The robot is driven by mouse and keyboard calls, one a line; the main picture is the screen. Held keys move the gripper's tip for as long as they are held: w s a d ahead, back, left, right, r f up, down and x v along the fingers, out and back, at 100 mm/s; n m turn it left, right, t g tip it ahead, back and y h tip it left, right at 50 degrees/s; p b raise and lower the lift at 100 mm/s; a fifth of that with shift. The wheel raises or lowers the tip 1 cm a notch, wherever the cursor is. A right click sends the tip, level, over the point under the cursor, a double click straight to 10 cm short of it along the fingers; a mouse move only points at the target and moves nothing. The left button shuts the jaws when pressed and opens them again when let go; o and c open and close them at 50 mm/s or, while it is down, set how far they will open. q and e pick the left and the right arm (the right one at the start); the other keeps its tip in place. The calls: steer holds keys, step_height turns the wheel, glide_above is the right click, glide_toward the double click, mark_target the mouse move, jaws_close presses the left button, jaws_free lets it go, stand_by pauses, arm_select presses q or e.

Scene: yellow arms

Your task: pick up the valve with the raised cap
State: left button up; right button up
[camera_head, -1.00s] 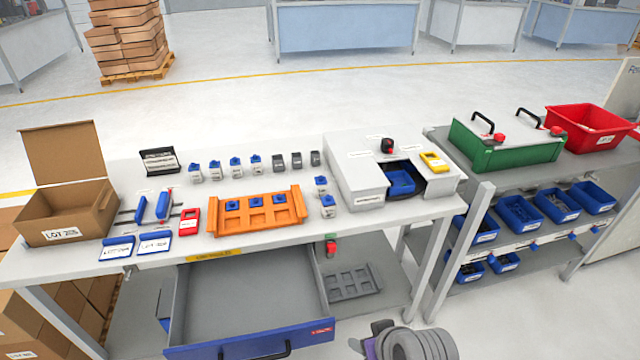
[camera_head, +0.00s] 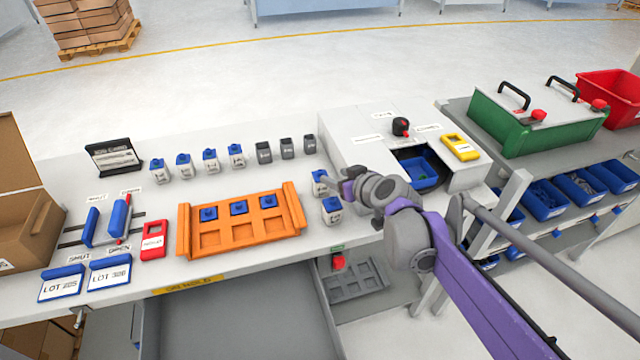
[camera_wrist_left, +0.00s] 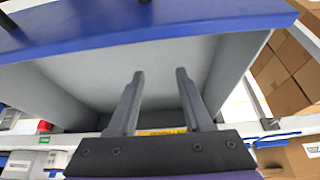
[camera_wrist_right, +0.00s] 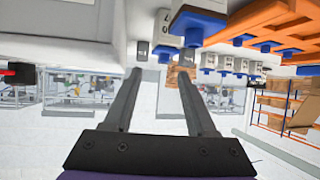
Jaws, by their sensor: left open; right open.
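White valves with blue caps stand on the bench: several in a back row, one of them this valve (camera_head: 209,159), and two right of the orange tray, a rear one (camera_head: 320,184) and a front one (camera_head: 332,210). I cannot tell which cap is raised. My right gripper is open and empty in the right wrist view (camera_wrist_right: 160,75); a large valve (camera_wrist_right: 200,22) shows beyond its fingers, up and right. In the head view its arm reaches in beside the two valves, fingertips unclear. My left gripper (camera_wrist_left: 160,73) is open and empty by the open drawer (camera_wrist_left: 150,35).
The orange tray (camera_head: 250,228) holds three blue-capped pieces. Grey capless bodies (camera_head: 287,148) stand behind it. A grey-white housing (camera_head: 350,150) with a blue bin (camera_head: 420,172) is close to the right arm. Red (camera_head: 153,240) and yellow (camera_head: 460,147) items lie on the bench.

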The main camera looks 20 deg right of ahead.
mark_target(322, 172)
steer(key=x, duration=0.6)
steer(key=shift+a+b, duration=0.35)
steer(key=shift+b, duration=0.05)
jaws_close()
stand_by(1.0)
